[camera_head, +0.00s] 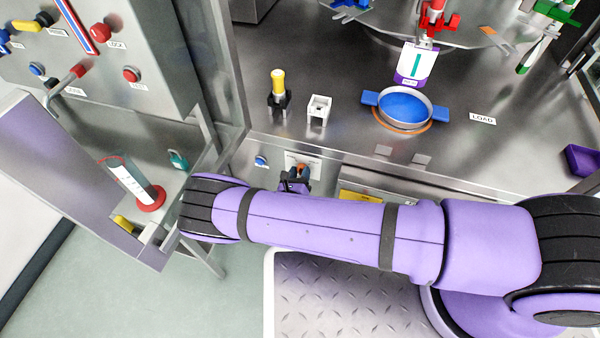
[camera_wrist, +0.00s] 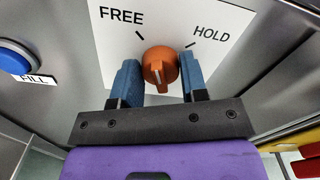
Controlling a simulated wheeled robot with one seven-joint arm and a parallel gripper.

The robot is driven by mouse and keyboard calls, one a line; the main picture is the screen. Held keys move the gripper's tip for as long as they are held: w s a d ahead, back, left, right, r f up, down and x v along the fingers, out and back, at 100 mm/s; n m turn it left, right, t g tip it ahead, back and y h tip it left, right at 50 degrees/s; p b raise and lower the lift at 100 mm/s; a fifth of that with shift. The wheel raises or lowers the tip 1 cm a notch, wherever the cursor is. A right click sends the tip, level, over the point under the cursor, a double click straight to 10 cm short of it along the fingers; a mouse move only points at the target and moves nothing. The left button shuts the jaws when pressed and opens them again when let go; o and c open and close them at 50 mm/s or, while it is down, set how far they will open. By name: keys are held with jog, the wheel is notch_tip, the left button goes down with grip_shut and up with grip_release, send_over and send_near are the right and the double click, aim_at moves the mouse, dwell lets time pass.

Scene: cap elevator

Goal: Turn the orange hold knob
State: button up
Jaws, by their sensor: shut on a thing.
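The orange hold knob (camera_wrist: 161,67) sits on a white plate (camera_wrist: 115,45) with the words FREE at upper left and HOLD at upper right, each with a tick mark. A pale line on the knob runs roughly up and down in the wrist view, between the fingers. My gripper (camera_wrist: 160,72) has its blue fingers on both sides of the knob and is shut on it. In the head view my gripper (camera_head: 294,182) is at the front panel below the counter, partly behind my arm, and the knob is mostly hidden there.
A blue FILL button (camera_wrist: 18,57) is left of the plate; it also shows in the head view (camera_head: 261,161).

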jog(key=shift+a+n, duration=0.1)
jog(key=shift+n, duration=2.2)
jog(key=o, duration=0.9)
jog(key=v, duration=1)
jog(key=shift+s+a, duration=0.15)
jog(key=shift+s, duration=0.2)
